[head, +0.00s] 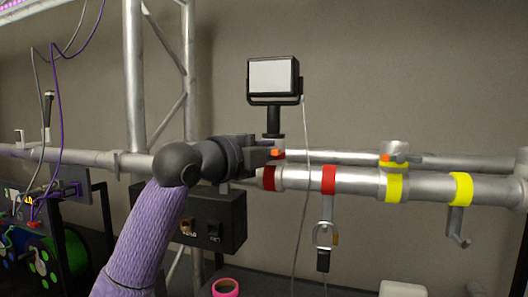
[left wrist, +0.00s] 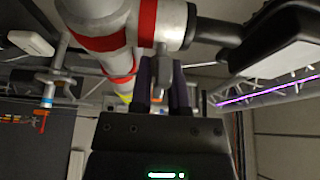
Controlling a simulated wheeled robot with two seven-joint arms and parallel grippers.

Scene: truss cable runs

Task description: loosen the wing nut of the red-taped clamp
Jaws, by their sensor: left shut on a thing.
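The red-taped clamp (head: 280,143) sits on the silver pipe between red tape bands (head: 269,178), below a lamp (head: 273,78) with a white face. Its wing nut (head: 275,153) shows as a small orange patch at my fingertips. My left gripper (head: 268,153) reaches in from the left and is shut on the wing nut. In the left wrist view the two dark fingers (left wrist: 163,85) stand on either side of a grey stem (left wrist: 162,58) below the clamp (left wrist: 175,22). The fingers hide most of the nut. My right gripper is not in view.
A second clamp (head: 396,150) with an orange nut sits by yellow tape (head: 394,188). A grey cable (head: 306,190) hangs from the lamp. A black box (head: 210,217) is below my arm.

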